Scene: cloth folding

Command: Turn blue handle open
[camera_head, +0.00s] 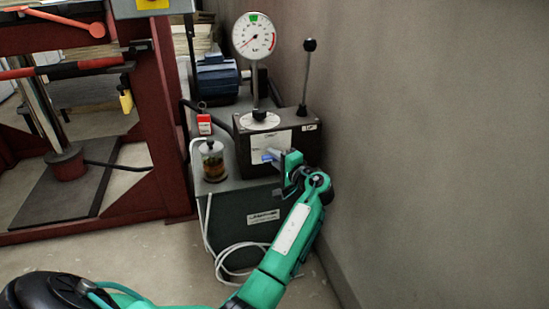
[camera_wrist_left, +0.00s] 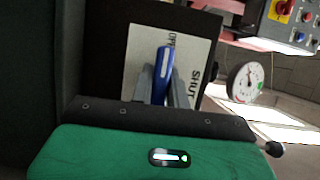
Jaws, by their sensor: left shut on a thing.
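The blue handle (camera_wrist_left: 164,75) shows in the left wrist view in front of a white plate (camera_wrist_left: 140,48) with the words OPEN and SHUT, OPEN partly hidden. My left gripper (camera_wrist_left: 163,84) has a finger on each side of the handle and is shut on it. In the head view a small blue part of the handle (camera_head: 267,157) shows at the front of the dark box (camera_head: 250,150), beside my left gripper (camera_head: 277,156). My arm and hand hide part of the box's right side. My right gripper is not in view.
A pressure gauge (camera_head: 254,36) stands above the box. A black-knobbed lever (camera_head: 307,75) rises at the box's right. A jar (camera_head: 213,160) stands left of it. A red press frame (camera_head: 160,110) fills the left, and a grey wall (camera_head: 420,130) is close on the right.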

